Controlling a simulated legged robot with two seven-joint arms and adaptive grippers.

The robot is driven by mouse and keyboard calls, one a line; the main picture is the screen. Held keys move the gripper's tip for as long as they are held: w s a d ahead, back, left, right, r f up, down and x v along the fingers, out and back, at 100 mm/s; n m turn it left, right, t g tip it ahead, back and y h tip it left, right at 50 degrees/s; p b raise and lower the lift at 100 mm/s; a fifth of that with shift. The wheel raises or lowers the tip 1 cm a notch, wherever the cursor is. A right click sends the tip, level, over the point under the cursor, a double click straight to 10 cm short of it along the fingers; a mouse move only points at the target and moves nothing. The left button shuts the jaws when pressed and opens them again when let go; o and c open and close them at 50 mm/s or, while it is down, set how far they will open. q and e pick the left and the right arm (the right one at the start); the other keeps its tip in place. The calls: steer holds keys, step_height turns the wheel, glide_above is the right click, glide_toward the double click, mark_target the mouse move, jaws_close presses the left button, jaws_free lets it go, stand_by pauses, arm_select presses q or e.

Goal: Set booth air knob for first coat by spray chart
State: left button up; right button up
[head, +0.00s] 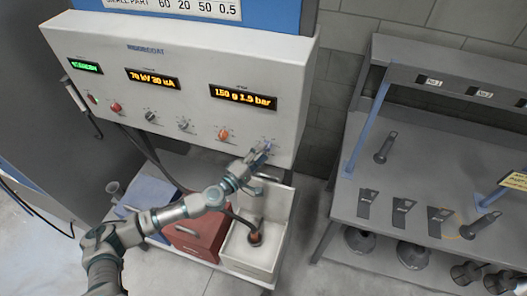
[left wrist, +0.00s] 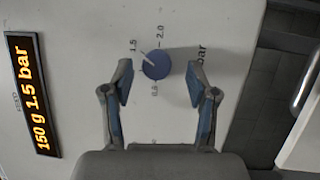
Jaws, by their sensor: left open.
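The blue air knob (left wrist: 156,66) sits on the panel face in the left wrist view, between and just beyond my left gripper's fingertips. Its light pointer line aims toward the 1.5 mark; a 2.0 mark and "bar" are also printed near it. My left gripper (left wrist: 158,80) is open around the knob's sides, with gaps on both sides. In the head view my left gripper (head: 262,155) is at the panel's lower right and largely covers the knob. The right display (head: 243,97) reads 150 g 1.5 bar. The spray chart (head: 180,7) shows only its bottom row, SMALL PART 60 20 50 0.5.
The control panel (head: 190,60) carries other displays and several knobs, including an orange one (head: 223,134). Below are a red box (head: 197,232) and a white bin (head: 278,232) with a hose. A grey bench (head: 455,165) with several tools stands right.

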arm_select(q)
steer(key=v, duration=1)
steer(key=shift+a+f, duration=0.2)
steer(key=shift+a, duration=0.1)
steer(key=shift+s+d, duration=0.1)
